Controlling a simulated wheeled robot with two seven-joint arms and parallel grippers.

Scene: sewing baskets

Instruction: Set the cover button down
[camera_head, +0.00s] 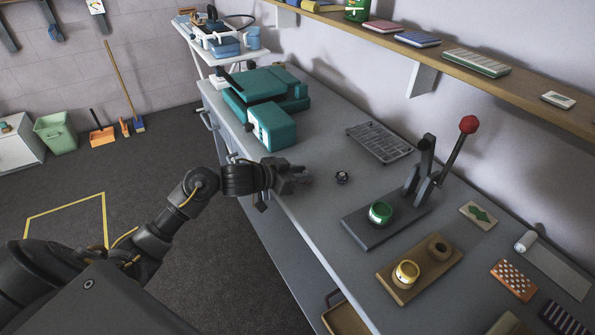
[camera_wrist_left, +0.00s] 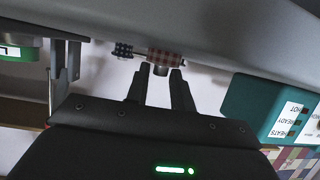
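My left gripper (camera_head: 300,179) is low over the grey bench near its front edge. In the left wrist view its two fingertips (camera_wrist_left: 160,76) stand apart. A red-checked button with a short grey stub (camera_wrist_left: 165,56) is in line with them, the stub between the tips. I cannot tell if they touch it. The bench surface is very close to it. In the head view the fingers hide it. A small dark button (camera_head: 342,177) lies on the bench to the right of the gripper; it seems to be the blue spotted one (camera_wrist_left: 123,50). My right gripper is not in view.
A lever press (camera_head: 385,221) with a green cup stands to the right. In front of it is a wooden block (camera_head: 420,268) with a yellow cup. A teal machine (camera_head: 272,126) stands to the left. A grey tray (camera_head: 380,142) lies behind. Bare bench surrounds the dark button.

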